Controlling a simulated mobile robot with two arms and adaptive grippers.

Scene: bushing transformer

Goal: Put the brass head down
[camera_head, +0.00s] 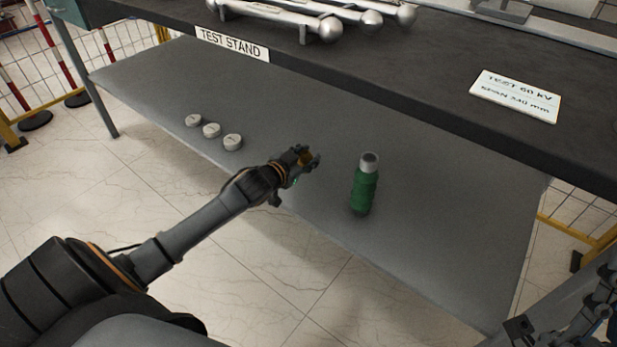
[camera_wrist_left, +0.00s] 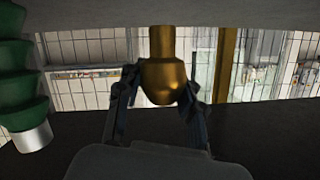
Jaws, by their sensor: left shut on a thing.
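My left gripper (camera_head: 308,158) is over the grey lower shelf (camera_head: 440,230), shut on the brass head (camera_wrist_left: 168,80). The left wrist view appears upside down. In it the brass head shows a rounded body between the fingers and a narrower stem reaching to the shelf's edge in the picture; I cannot tell if it touches. In the head view only a bit of brass shows between the fingers. A green ribbed bushing (camera_head: 364,190) with a grey metal top stands upright on the shelf, right of my gripper. It also shows in the left wrist view (camera_wrist_left: 15,75).
Three small pale round pieces (camera_head: 211,130) sit on the shelf, left of my gripper. The dark upper bench (camera_head: 420,85) overhangs the shelf's back and holds metal rods with ball ends (camera_head: 325,28). The shelf is bare right of the bushing. Parts of my right arm show at bottom right.

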